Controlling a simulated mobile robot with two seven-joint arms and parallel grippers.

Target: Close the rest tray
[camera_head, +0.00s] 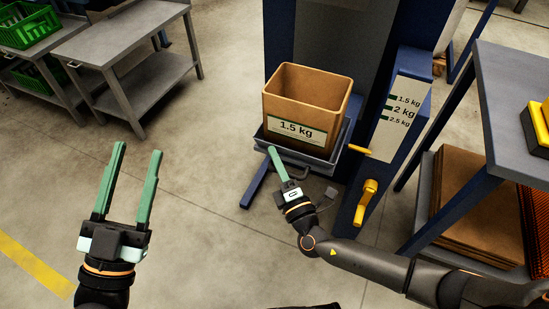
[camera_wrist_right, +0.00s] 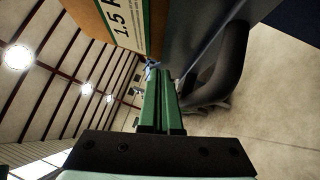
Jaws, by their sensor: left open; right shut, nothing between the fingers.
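The rest tray (camera_head: 322,160) is a blue-grey tray at the front of the blue machine, below its dark chute. A brown box (camera_head: 296,107) labelled 1.5 kg stands upright on it. A dark curved handle (camera_wrist_right: 232,72) shows beside the tray in the right wrist view. My right gripper (camera_head: 272,150) is shut and empty, its green fingers pointing up at the tray's front; whether they touch it, I cannot tell. In the right wrist view the closed fingers (camera_wrist_right: 160,75) end close to the box and tray. My left gripper (camera_head: 138,150) is open and empty, well left of the tray.
A yellow lever (camera_head: 360,150) and a yellow crank (camera_head: 367,190) sit right of the tray, below a weight scale panel (camera_head: 402,107). A grey table (camera_head: 515,90) stands at the right. The floor between is clear.

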